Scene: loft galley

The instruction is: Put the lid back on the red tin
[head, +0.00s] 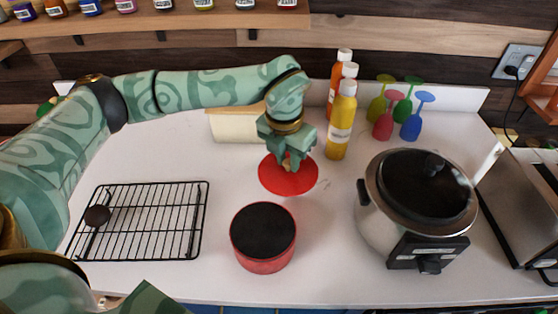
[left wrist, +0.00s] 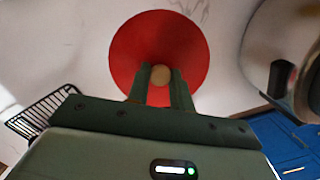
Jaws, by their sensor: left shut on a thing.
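The red tin (head: 263,262) stands open on the white counter, its inside dark. Its round red lid (head: 270,180) is in my left gripper (head: 290,160), behind the tin and slightly to its right in the head view. My left gripper is shut on the lid's pale knob, which shows between the fingers in the left wrist view (left wrist: 160,76). The lid (left wrist: 190,45) looks roughly level there; its height above the counter is hard to tell. The tin cannot be made out in the left wrist view. My right gripper is not in view.
A black wire rack (head: 150,245) with a dark round thing on it lies left of the tin. A slow cooker (head: 395,230) stands at right. Sauce bottles (head: 341,130), coloured goblet-like things (head: 410,128) and a cream box (head: 235,127) are behind. Counter around the tin is clear.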

